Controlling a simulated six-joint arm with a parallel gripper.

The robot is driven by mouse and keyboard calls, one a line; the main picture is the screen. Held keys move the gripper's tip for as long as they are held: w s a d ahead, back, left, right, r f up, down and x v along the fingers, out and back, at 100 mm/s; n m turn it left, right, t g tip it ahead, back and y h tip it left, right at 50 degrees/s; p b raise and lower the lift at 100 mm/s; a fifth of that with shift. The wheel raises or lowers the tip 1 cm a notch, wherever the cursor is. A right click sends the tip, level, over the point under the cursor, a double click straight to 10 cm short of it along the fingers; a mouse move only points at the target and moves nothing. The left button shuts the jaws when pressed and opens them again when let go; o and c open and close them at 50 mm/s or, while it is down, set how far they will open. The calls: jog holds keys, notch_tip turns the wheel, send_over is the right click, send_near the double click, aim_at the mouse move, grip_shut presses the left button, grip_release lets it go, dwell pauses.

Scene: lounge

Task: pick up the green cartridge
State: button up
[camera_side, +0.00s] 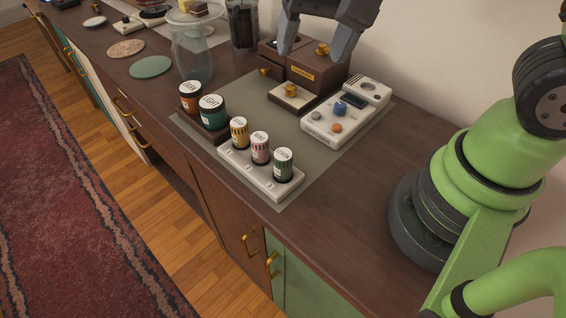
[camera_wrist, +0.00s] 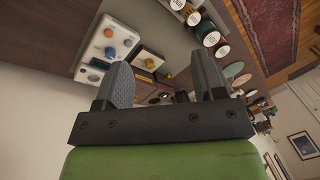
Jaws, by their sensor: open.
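The green cartridge (camera_side: 283,165) is a small upright cylinder with a white labelled top and green stripes. It stands at the near right end of a white rack (camera_side: 247,176), beside a pink-striped cartridge (camera_side: 260,148) and a yellow one (camera_side: 239,133). In the wrist view the rack is cut off at the top edge and I cannot make out the green cartridge there. My gripper (camera_side: 314,47) is open and empty, above the brown boxes at the back and well away from the rack. Its spread fingers also show in the wrist view (camera_wrist: 164,78).
Orange (camera_side: 190,98) and dark green (camera_side: 212,112) canisters stand just behind the rack. A white control box (camera_side: 325,128), a small brass-knobbed block (camera_side: 291,97) and brown boxes (camera_side: 316,76) lie behind and right. A glass vessel (camera_side: 192,55) stands left. The grey mat (camera_side: 258,114) has bare room between.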

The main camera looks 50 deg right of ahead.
jog(key=m+g+h, duration=0.1)
jog(key=g, duration=0.1)
send_over(283, 154)
jog(key=f, duration=0.9)
jog(key=shift+w+d+f, duration=0.15)
jog(key=shift+w+f, duration=0.25)
jog(key=shift+m, duration=0.3)
notch_tip(283, 154, down, 5)
jog(key=shift+s+f, duration=0.1)
jog(key=shift+f, duration=0.1)
jog(key=f, duration=0.5)
jog(key=shift+s+f, duration=0.3)
jog(key=c, duration=1)
